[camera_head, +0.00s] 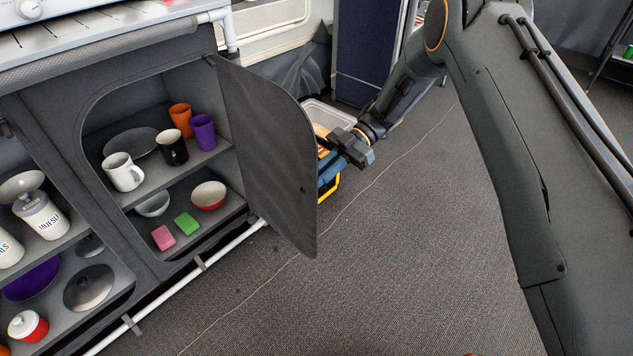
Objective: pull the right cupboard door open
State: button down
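The right cupboard door (272,150) is a dark grey fabric panel with rounded corners. It stands swung wide out from the cupboard (225,176), hinged at the right side of the opening. The cupboard inside is in plain view. My gripper (347,152) is to the right of the door, on its outer side, near the door's free edge. The fingertips are small and dark here, and I cannot tell whether they touch the door or how far apart they are. The door's outer face and any handle on it are hidden.
The cupboard's shelves hold cups, a white mug (122,172), bowls and pink and green blocks. A pale bin (328,115) and a blue and yellow item (329,186) stand behind the door. The grey carpet (400,260) in front is clear. A white rail (185,285) runs along the base.

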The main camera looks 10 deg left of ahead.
jog(key=shift+w+a+r, duration=0.15)
jog(key=shift+a, duration=0.05)
jog(key=c, duration=1.8)
grip_release()
jog(key=shift+c, duration=0.2)
jog(key=shift+d, duration=0.1)
jog(key=v, duration=0.7)
jog(key=shift+w+d+r+p, duration=0.15)
jog(key=shift+w+p, duration=0.1)
jog(key=shift+p, duration=0.2)
